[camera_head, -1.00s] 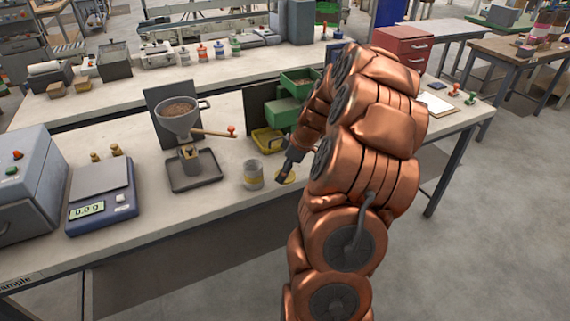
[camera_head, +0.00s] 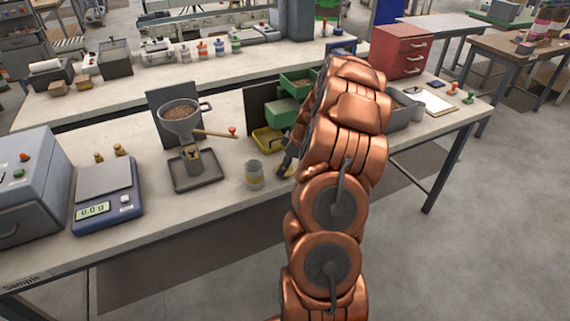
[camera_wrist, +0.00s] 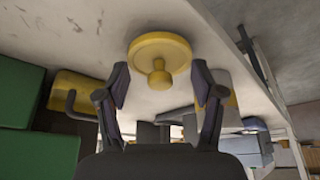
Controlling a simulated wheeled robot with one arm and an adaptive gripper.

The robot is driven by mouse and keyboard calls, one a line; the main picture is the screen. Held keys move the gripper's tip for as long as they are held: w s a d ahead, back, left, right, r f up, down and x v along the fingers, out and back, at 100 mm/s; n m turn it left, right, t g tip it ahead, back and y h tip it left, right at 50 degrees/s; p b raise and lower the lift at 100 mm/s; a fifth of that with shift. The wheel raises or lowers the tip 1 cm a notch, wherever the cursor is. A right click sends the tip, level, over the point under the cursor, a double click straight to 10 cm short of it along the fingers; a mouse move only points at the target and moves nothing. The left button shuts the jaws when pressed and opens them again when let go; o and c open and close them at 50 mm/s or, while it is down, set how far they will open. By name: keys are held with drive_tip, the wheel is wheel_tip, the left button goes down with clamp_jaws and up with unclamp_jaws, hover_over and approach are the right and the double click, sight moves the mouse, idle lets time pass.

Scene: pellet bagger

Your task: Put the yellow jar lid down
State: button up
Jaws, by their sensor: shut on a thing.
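The yellow jar lid (camera_wrist: 160,52), a round disc with a small knob, sits between the fingertips of my gripper (camera_wrist: 160,80) in the wrist view. The gripper is shut on it, with a finger on either side. In the head view, part of the lid (camera_head: 285,171) shows beside my gripper (camera_head: 288,160), mostly hidden by my arm. The lid is at or close over the bench top; I cannot tell whether it touches.
A funnel stand on a dark tray (camera_head: 196,180) and a scale (camera_head: 105,195) stand further left. Green bins (camera_head: 292,108) and a yellow bin (camera_head: 268,140) are behind the gripper. A grey bin (camera_head: 402,112) and clipboard (camera_head: 430,102) lie right. Bench front between scale and jar is clear.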

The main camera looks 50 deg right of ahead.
drive_tip(key=shift+f, duration=0.55)
drive_tip(key=shift+f, duration=0.15)
drive_tip(key=o, duration=0.8)
